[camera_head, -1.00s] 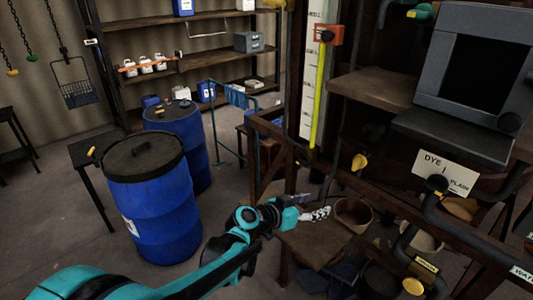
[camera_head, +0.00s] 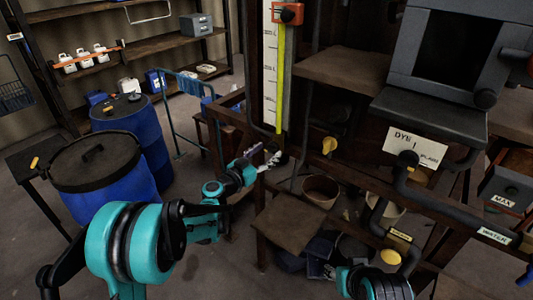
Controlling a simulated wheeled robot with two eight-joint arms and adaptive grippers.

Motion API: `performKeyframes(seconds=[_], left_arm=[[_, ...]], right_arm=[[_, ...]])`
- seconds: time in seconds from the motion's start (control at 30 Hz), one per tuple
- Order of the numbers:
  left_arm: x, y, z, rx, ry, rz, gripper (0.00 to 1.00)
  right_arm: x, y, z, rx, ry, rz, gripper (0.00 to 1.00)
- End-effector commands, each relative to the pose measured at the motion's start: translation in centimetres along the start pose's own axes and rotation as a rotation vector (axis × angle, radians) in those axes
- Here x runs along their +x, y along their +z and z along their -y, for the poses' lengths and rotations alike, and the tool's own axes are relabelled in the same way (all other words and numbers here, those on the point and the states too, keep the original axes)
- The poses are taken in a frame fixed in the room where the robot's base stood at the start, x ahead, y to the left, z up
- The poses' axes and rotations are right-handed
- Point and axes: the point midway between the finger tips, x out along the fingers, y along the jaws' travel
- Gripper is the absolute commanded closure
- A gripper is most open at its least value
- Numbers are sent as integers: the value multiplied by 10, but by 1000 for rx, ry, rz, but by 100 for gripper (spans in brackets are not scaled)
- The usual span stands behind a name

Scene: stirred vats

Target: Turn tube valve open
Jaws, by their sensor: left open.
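A tall gauge tube (camera_head: 281,80) with yellow-green fill stands upright beside a white scale. A red fitting (camera_head: 289,13) with a dark knob is at its top. A yellow valve handle (camera_head: 329,146) shows on the frame to the lower right of the tube; I cannot tell which fitting is the tube valve. My left gripper (camera_head: 268,162) is open and empty, below the tube's lower end and left of the yellow handle, apart from both. A teal and black part of my right arm shows at the bottom; its gripper is not in view.
Blue drums (camera_head: 100,180) stand at the left. A wooden shelf (camera_head: 350,70) and a grey box-shaped unit (camera_head: 450,55) are at the right. Dark pipes and another yellow handle (camera_head: 390,257) are lower right. A bowl (camera_head: 321,190) sits beyond a small wooden board (camera_head: 287,224).

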Motion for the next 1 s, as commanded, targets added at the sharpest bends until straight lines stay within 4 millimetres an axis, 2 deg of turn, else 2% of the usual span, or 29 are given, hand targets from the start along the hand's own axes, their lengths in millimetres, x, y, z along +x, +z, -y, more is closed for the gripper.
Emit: performKeyframes(seconds=[0.3, 0.33, 0.5, 0.53, 0.83, 1.0], left_arm=[[5, 0, 0, 0, 0, 0, 41], [5, 0, 0, 0, 0, 0, 44], [5, 0, 0, 0, 0, 0, 89], [5, 0, 0, 0, 0, 0, 91], [5, 0, 0, -21, 0, 0, 91], [5, 0, 0, -88, 0, 0, 91]], right_arm=[[0, 0, 0, 0, 0, 0, 60], [0, 0, 0, 0, 0, 0, 60], [0, 0, 0, 0, 0, 0, 60], [0, 0, 0, 0, 0, 0, 60], [1, 1, 0, 0, 0, 0, 60], [3, 2, 0, 0, 0, 0, 60]])
